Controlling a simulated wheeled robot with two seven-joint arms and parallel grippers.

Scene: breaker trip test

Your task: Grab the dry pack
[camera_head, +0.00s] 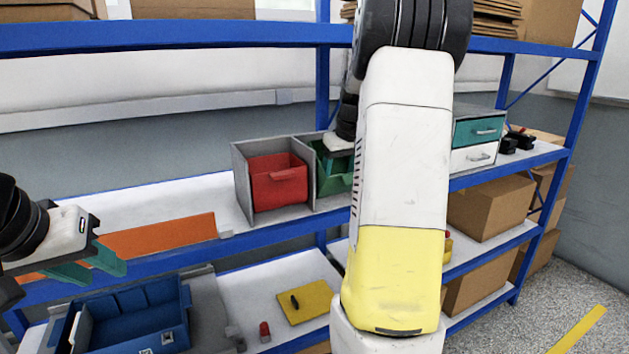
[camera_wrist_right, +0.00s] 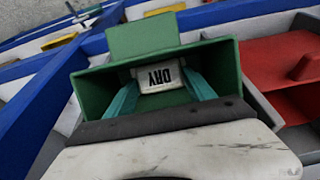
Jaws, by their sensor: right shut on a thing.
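The dry pack (camera_wrist_right: 157,77), a pale block with black "DRY" lettering, sits inside the green bin (camera_wrist_right: 92,88) in the right wrist view. My right gripper (camera_wrist_right: 160,88) reaches into this bin, its teal fingers on both sides of the pack, shut on it. In the head view the green bin (camera_head: 331,172) stands in a grey rack, and my right arm covers part of it. The pack is hidden there. My left gripper (camera_head: 92,266) is at the left, open and empty, in front of the shelf.
A red bin (camera_head: 278,182) stands in the compartment beside the green one. A teal and white drawer unit (camera_head: 478,140) is to the right. A blue tray (camera_head: 140,318) and yellow plate (camera_head: 305,301) are below.

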